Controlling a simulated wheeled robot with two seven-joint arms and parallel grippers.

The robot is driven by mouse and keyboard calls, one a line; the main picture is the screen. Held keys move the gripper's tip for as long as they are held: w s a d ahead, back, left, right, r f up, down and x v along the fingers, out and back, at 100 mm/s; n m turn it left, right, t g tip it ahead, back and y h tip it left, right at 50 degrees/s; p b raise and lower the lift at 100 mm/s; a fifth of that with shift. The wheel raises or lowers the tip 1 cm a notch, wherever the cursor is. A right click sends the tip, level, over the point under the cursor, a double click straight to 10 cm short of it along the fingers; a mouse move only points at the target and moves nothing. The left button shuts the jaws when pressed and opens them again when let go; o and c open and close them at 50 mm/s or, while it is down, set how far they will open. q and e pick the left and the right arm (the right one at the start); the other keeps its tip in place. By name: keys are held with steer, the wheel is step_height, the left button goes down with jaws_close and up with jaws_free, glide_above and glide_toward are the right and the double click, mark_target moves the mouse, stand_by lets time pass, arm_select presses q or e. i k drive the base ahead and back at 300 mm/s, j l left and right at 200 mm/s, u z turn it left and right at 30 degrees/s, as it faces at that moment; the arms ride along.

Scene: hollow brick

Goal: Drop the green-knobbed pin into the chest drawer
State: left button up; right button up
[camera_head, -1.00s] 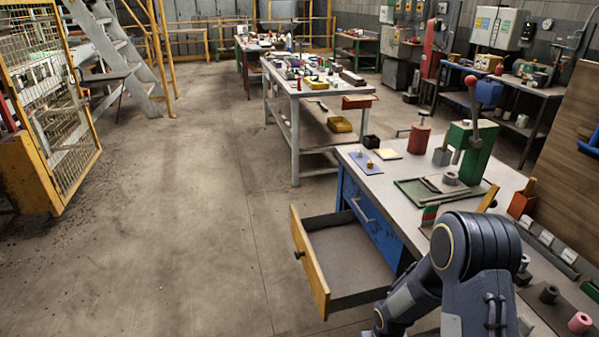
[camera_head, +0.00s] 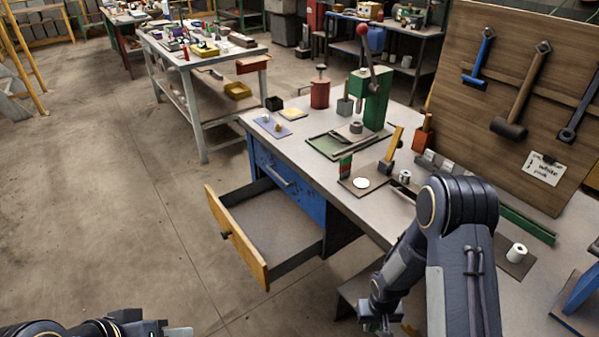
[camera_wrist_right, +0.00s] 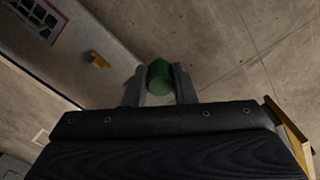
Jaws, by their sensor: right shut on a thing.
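The chest drawer (camera_head: 275,212) is pulled out from the blue chest, with a wooden front, and looks empty. My right gripper (camera_head: 377,327) hangs low at the bottom of the head view, to the right of the drawer and short of the bench edge. In the right wrist view its two fingers are closed on the green knob (camera_wrist_right: 159,77) of the pin. The pin's shaft is hidden there. My left gripper (camera_head: 178,331) only just shows at the bottom edge, left of the drawer; its jaws are too cut off to read.
The workbench (camera_head: 310,165) carries a green press (camera_head: 371,98), a red canister (camera_head: 320,93) and a dark mat with small parts. A tool board (camera_head: 530,100) with hammers stands behind at the right. The floor left of the drawer is clear.

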mark_target(275, 226)
steer(key=i+j+z, duration=0.3)
steer(key=j, duration=0.3)
steer(key=i+j+z, duration=0.1)
steer(key=i+j, duration=0.15)
steer(key=i+j+z, duration=0.15)
steer(key=j, duration=0.25)
steer(key=i+j+z, duration=0.15)
steer(key=j, duration=0.2)
